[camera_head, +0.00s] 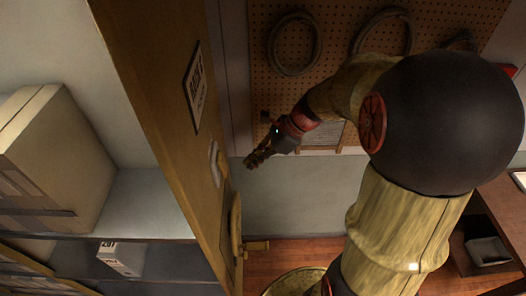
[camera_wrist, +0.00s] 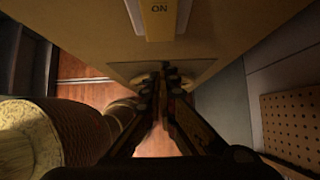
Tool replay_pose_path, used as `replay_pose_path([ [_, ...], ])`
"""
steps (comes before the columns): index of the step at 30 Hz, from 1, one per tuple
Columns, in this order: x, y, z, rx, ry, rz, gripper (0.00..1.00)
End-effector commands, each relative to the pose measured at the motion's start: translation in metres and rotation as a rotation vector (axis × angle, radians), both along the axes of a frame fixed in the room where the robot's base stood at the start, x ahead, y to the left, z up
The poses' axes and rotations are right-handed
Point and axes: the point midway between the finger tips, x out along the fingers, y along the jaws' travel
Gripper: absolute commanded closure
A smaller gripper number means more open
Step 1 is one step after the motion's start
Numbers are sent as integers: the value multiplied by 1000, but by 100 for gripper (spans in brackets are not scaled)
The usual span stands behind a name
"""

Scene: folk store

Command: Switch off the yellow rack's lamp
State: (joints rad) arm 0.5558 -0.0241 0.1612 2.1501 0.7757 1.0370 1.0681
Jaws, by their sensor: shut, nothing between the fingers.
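The yellow rack (camera_head: 150,90) stands left of centre in the head view, its end panel facing my arm. A pale switch fitting (camera_head: 214,163) is on that panel. In the wrist view a switch piece marked "ON" (camera_wrist: 159,20) sits at the top, with pale edges and a yellow middle. My gripper (camera_head: 252,161) is just right of the panel, near the height of the fitting. In the wrist view my gripper (camera_wrist: 164,72) is shut and empty, its tips below the "ON" piece in the picture. I cannot tell whether they touch the panel. The lamp itself is not clearly seen.
A handwheel with a crank (camera_head: 236,230) sticks out lower on the panel. A sign plate (camera_head: 195,86) is above the fitting. Boxes (camera_head: 50,160) fill the shelves at left. A pegboard (camera_head: 340,45) with coiled hoses is behind. A round basket-like rim (camera_head: 295,282) is at the bottom.

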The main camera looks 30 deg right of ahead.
Motion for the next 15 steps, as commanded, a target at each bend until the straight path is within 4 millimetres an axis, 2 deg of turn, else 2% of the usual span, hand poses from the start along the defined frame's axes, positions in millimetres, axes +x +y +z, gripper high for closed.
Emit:
replay_pose_path([
  [2,3,9,-12,1,3,4,100],
  [7,16,29,-13,-1,0,4,100],
  [15,24,42,-17,-1,0,1,100],
])
